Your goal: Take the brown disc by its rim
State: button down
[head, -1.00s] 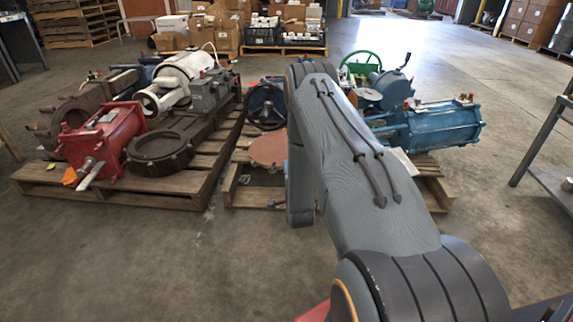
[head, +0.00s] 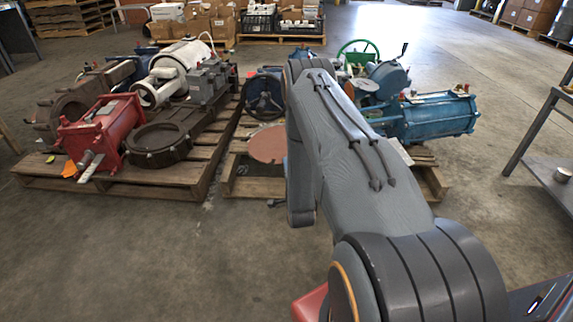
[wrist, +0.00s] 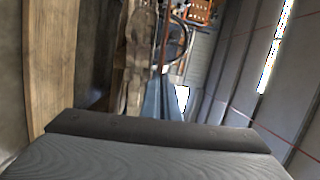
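The brown disc (head: 268,144) is a flat, round, reddish-brown plate in the head view. It is at the left front of the right-hand pallet (head: 240,186), just left of my arm. Its right edge comes close to my arm in the picture, and I cannot tell what supports it. My gripper is almost wholly hidden behind my arm; only a small dark tip (head: 275,203) shows at the lower left, below the disc in the picture. Its fingers cannot be made out. The wrist view shows no disc and no clear fingers.
A left pallet (head: 120,188) carries a red cylinder (head: 100,130), a dark ring (head: 160,147) and a white pump part. A blue cylinder (head: 435,117) and a dark handwheel (head: 264,97) are around the disc. A metal table (head: 545,170) stands at right. The front floor is clear.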

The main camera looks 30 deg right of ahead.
notch_tip(320, 180, up, 22)
jog(key=p, duration=1.7)
dwell(0.7)
dwell(0.4)
